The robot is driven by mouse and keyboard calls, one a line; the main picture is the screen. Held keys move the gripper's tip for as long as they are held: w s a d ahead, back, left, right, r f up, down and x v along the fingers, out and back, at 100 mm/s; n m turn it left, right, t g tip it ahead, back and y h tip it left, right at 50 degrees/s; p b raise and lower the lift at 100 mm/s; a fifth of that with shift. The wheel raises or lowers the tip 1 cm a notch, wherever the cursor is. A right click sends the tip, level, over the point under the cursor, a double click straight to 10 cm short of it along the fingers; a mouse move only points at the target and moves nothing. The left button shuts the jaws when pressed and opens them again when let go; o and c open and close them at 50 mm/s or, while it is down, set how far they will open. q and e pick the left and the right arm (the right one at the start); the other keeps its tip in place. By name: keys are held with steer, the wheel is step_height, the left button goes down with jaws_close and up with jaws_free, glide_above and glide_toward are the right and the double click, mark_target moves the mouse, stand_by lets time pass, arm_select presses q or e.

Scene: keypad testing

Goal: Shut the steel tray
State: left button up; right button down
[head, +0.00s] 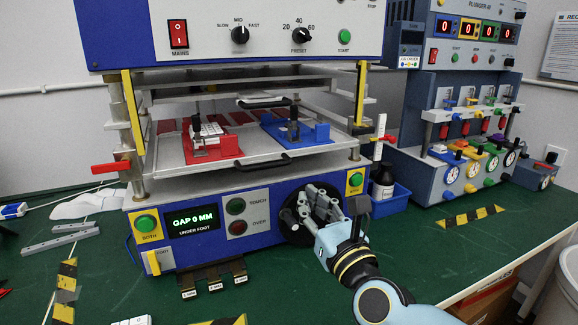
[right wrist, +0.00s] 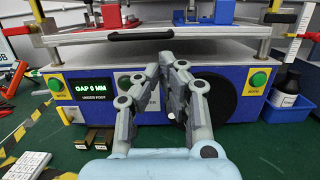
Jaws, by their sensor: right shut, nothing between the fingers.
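The steel tray (head: 170,176) sticks out at the front of the blue test machine, above its lower panel. It carries a red fixture (head: 228,142) and a blue fixture (head: 312,134). A black bar handle (head: 263,163) runs along its front edge; the handle also shows in the right wrist view (right wrist: 140,35). My right gripper (head: 308,197) is shut and empty, below and right of the handle, in front of the machine's lower panel. In the right wrist view its fingertips (right wrist: 174,60) are together, below the tray edge. My left gripper is not in view.
The lower panel has a display (head: 192,219) reading GAP 0 MM, with buttons around it. A black bottle (head: 383,182) stands in a blue bin (head: 396,200) on the right. A red lever (head: 110,167) sticks out left. A second machine (head: 462,120) stands at right.

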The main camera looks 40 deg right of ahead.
steer(key=p, duration=0.2)
glide_toward(275, 158)
steer(key=shift+w+d+r, duration=0.25)
steer(key=shift+w+r, duration=0.6)
steer(key=shift+w, duration=0.35)
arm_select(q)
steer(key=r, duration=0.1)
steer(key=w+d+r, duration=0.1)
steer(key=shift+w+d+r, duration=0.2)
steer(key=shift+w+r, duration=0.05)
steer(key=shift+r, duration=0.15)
arm_select(e)
steer(key=shift+w+d, duration=0.1)
steer(key=b+x, duration=0.1)
steer(key=x, duration=0.1)
steer(key=f+b+x, duration=0.1)
steer(key=x, duration=0.1)
steer(key=shift+w+b, duration=0.3)
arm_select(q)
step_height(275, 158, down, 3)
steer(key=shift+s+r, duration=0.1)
arm_select(e)
steer(key=shift+r, duration=0.25)
